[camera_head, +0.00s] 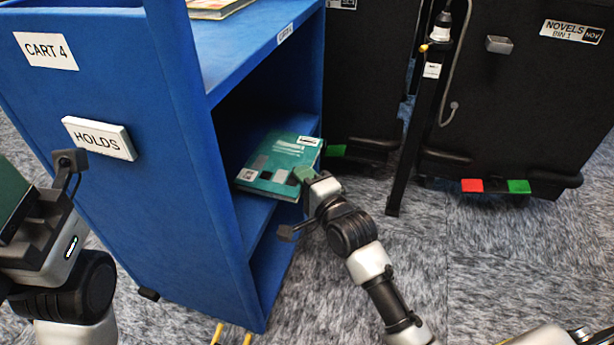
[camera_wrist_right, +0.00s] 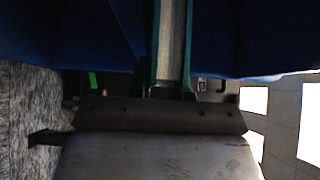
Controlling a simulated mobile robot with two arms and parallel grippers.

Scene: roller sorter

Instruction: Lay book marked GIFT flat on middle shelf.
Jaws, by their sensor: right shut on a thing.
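A teal book (camera_head: 280,163) with a small white label is partly inside the blue cart's middle shelf (camera_head: 254,218), cover facing up. The label is too small to read as GIFT. My right gripper (camera_head: 305,176) is shut on the book's near right corner. In the right wrist view the book (camera_wrist_right: 172,45) shows edge-on, pages between teal covers, between the fingers (camera_wrist_right: 168,92). I cannot tell whether the book rests on the shelf. My left gripper (camera_head: 22,225) is at the left edge beside a dark green flat thing (camera_head: 10,188), cut off by the frame; its jaws are unclear.
The cart's side panel (camera_head: 120,200) carries CART 4 and HOLDS signs. Another book (camera_head: 215,6) lies on the cart's top. Black bins, one marked NOVELS (camera_head: 520,110), and a dark post (camera_head: 420,120) stand to the right. Grey carpet (camera_head: 480,250) is open in front.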

